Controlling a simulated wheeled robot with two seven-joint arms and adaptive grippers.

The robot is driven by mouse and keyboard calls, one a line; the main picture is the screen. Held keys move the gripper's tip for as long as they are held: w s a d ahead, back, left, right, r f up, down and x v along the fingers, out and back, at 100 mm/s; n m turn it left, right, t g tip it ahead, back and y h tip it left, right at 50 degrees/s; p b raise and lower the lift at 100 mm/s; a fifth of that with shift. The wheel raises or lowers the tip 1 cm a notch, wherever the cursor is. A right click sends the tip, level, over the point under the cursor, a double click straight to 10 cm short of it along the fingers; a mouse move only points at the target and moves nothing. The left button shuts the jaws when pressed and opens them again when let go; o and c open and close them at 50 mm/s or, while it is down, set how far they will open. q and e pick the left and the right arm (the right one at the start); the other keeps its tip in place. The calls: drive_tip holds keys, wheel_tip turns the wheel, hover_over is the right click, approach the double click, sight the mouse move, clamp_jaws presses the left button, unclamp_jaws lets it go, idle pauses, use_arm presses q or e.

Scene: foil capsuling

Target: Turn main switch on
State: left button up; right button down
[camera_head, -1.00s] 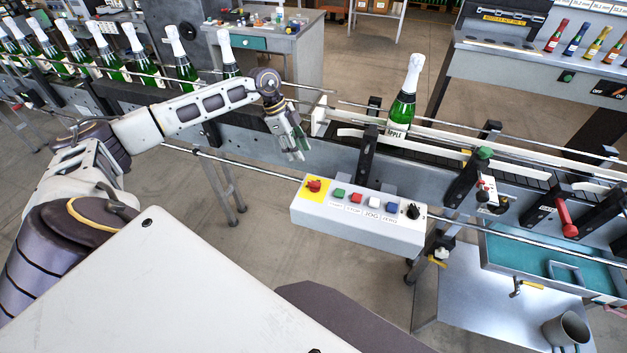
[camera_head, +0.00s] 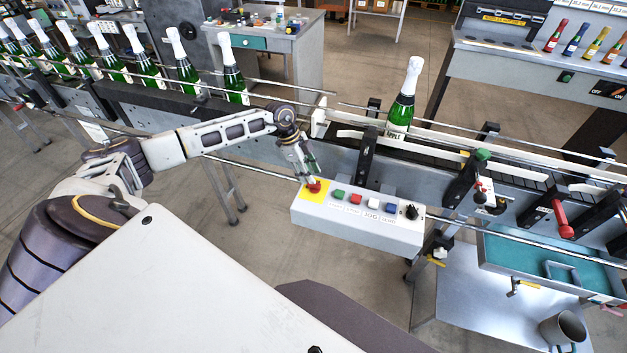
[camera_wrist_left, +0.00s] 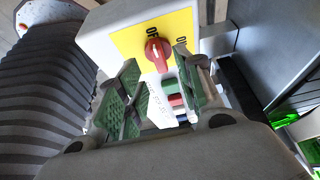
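The main switch (camera_head: 314,188) is a red rotary knob on a yellow plate at the left end of the white control box (camera_head: 352,236). My left gripper (camera_head: 310,174) is at the switch, coming from above and behind, with its fingertips close to the knob. In the left wrist view the red knob (camera_wrist_left: 157,54) shows just beyond the gap between the two green-padded fingers. These fingers are apart, and the gap between them is empty. Whether they touch the knob I cannot tell. My right gripper is not in view.
Green, red, white and blue buttons and a black knob (camera_head: 411,212) sit right of the switch. A conveyor (camera_head: 330,150) with rails runs behind the box, carrying a green bottle (camera_head: 402,103). Several more bottles stand at the left. A mug (camera_head: 563,329) is at lower right.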

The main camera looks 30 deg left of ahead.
sight(314, 186)
use_arm(q)
drive_tip(key=shift+x, duration=2.2)
drive_tip(key=shift+c, duration=0.4)
clamp_jaws()
